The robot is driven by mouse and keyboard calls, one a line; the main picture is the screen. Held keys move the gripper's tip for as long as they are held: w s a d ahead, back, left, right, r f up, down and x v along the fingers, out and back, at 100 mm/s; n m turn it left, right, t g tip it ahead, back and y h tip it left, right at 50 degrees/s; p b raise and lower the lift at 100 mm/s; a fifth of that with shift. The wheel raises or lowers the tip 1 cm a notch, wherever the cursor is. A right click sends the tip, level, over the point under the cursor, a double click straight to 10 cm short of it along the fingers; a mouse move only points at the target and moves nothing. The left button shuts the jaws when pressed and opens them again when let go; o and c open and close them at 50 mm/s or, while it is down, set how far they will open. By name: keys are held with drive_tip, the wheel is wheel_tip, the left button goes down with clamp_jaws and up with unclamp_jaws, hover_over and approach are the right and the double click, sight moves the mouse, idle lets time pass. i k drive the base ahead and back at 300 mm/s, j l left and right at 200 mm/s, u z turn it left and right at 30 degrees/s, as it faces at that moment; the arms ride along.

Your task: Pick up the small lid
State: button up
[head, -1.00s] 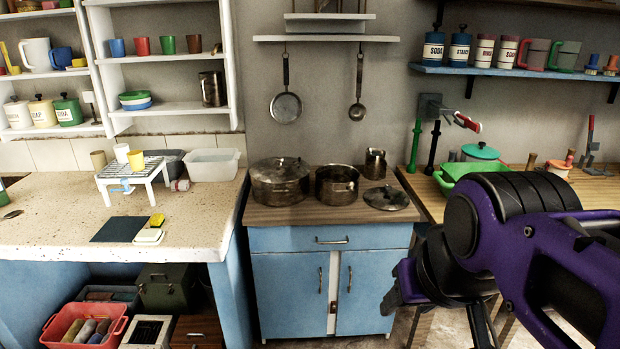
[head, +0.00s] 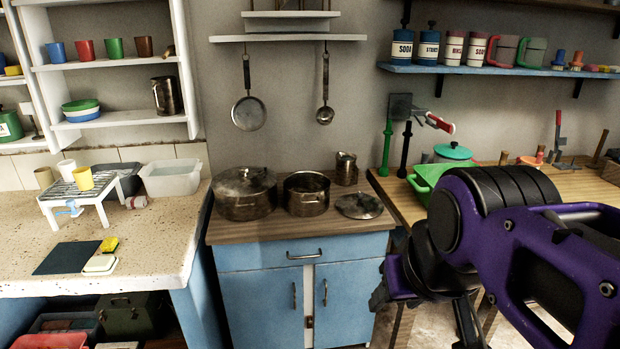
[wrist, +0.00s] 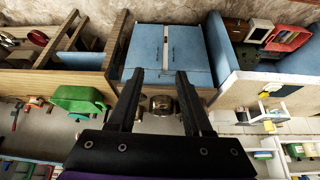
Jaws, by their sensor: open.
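The small lid (head: 359,205) is a round dark metal lid with a knob. It lies flat on the wooden top of the blue cabinet, right of the open pot (head: 306,194) and in front of a small metal jug (head: 346,168). A larger pot (head: 245,194) with its own lid on stands at the left. My gripper (wrist: 154,74) shows in the wrist view with two dark fingers apart and nothing between their tips. In the head view my arm is at the right, in front of the cabinet and apart from the lid. I cannot make out the lid in the wrist view.
A green basin (head: 428,180) stands on the wooden table right of the cabinet. A speckled stone counter (head: 150,250) is at the left, with a white rack (head: 80,190) and a clear tub (head: 170,178). A pan (head: 248,113) and a ladle (head: 325,114) hang on the wall above.

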sight(370, 207)
drive_tip(key=i+z, duration=0.25)
drive_tip(key=i, duration=0.3)
drive_tip(key=i+j+z, duration=0.25)
drive_tip(key=i, duration=0.25)
drive_tip(key=l, duration=0.1)
